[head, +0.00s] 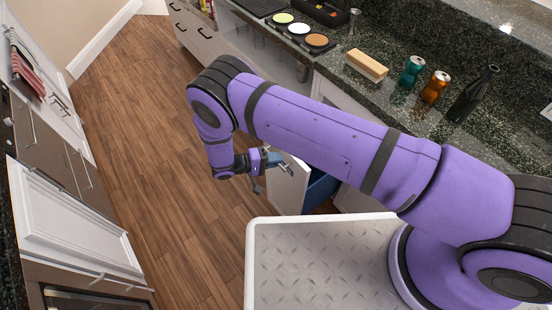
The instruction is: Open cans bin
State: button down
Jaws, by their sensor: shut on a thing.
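The cans bin looks like a pull-out with a white front panel (287,190), set in the cabinets below the dark counter. The panel stands out from the cabinet face, and a blue container (320,188) shows behind it. My gripper (281,166) is at the upper part of this panel and is shut on what appears to be its handle. The handle itself is mostly hidden by the fingers. A teal can (411,71) and an orange can (435,87) stand upright on the counter.
A dark bottle (472,95) and a wooden block (367,65) are on the counter, with several small round bowls (300,30) farther left. Cabinets with an oven (85,298) line the left side. The wooden floor (150,130) between is clear.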

jog(key=c, duration=1.2)
grip_release()
jog(key=shift+a, duration=0.1)
jog(key=v, duration=1)
jog(key=shift+a+r, duration=0.1)
jog(key=shift+a, duration=0.2)
jog(key=shift+r, duration=0.1)
